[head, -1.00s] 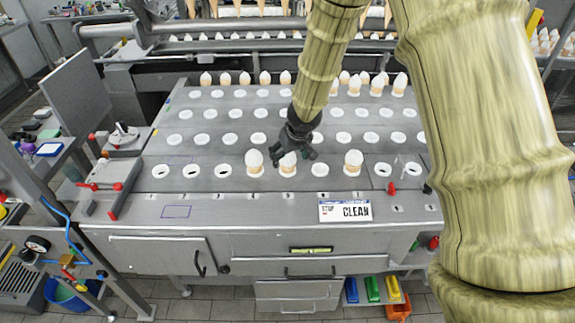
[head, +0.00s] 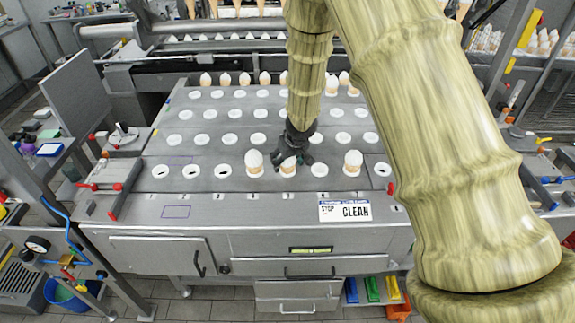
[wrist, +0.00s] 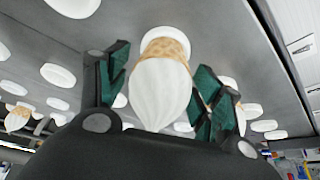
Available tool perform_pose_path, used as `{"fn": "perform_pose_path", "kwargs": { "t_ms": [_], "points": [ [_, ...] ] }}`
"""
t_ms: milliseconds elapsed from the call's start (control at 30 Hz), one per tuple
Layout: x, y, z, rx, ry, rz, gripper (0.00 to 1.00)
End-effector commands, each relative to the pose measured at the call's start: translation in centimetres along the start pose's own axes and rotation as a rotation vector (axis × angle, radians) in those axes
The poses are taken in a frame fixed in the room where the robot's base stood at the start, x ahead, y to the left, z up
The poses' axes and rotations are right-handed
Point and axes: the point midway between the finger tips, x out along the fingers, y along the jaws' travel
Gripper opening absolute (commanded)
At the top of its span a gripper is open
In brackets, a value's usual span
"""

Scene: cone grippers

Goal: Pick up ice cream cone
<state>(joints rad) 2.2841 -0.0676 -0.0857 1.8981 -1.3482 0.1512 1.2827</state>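Several ice cream cones with white tops and tan wafer stand in white ring holders on the grey metal table. In the head view, my gripper (head: 291,157) is down at a front-row cone (head: 289,168) and partly covers it. In the wrist view, this cone (wrist: 162,92) lies between the two green-padded fingers of my gripper (wrist: 165,88), with its wafer at a white ring (wrist: 155,32). The fingers are apart, with a gap at the left one; contact at the right one is unclear. Another front-row cone (head: 254,165) stands left of it, and one (head: 353,165) to the right.
A row of cones (head: 245,79) stands at the table's back edge. Empty ring holders (head: 231,139) fill much of the table (head: 200,157). A "CLEAN" sign (head: 345,211) is on the front edge. Red-handled clamps (head: 117,187) sit at the left.

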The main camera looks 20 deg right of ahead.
Motion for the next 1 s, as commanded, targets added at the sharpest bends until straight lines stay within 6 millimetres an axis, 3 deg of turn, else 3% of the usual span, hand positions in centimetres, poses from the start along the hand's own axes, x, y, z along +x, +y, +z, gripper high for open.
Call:
{"fn": "perform_pose_path", "kwargs": {
  "t_ms": [33,100,567,1000],
  "points": [
    [0.0,0.0,0.0,0.0,0.0,0.0,0.49],
    [0.0,0.0,0.0,0.0,0.0,0.0,0.39],
    [-0.5,0.0,-0.2,0.001,0.001,-0.002,0.39],
    [-5.3,0.0,-2.4,0.004,0.002,-0.003,0.39]
  ]
}}
